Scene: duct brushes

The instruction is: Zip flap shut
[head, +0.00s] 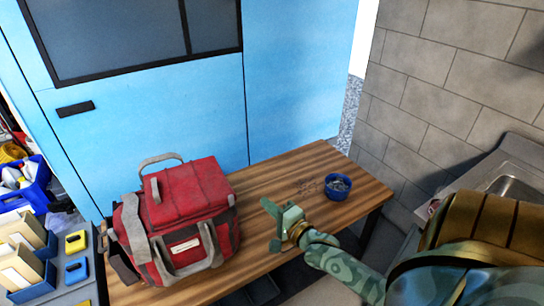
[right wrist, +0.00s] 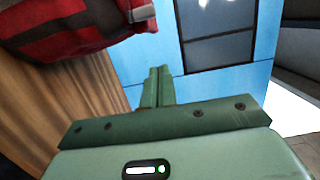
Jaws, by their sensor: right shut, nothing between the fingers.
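A red bag (head: 190,195) with grey straps and grey handles stands on the wooden table (head: 285,175). Its red top flap looks down over the opening; I cannot make out the zip or its pull. Part of the bag (right wrist: 70,25) also shows at the upper left of the right wrist view. My right gripper (head: 268,222) is to the right of the bag, over the table's front part, apart from it. In the right wrist view its fingers (right wrist: 157,85) are together with nothing between them. My left gripper is not in view.
A blue bowl (head: 338,186) with small items stands at the table's right end, beside scattered dark bits. A blue door (head: 150,110) is behind the table. Blue bins (head: 30,190) are at the left, and a sink (head: 512,187) is at the right. The table between bag and bowl is mostly clear.

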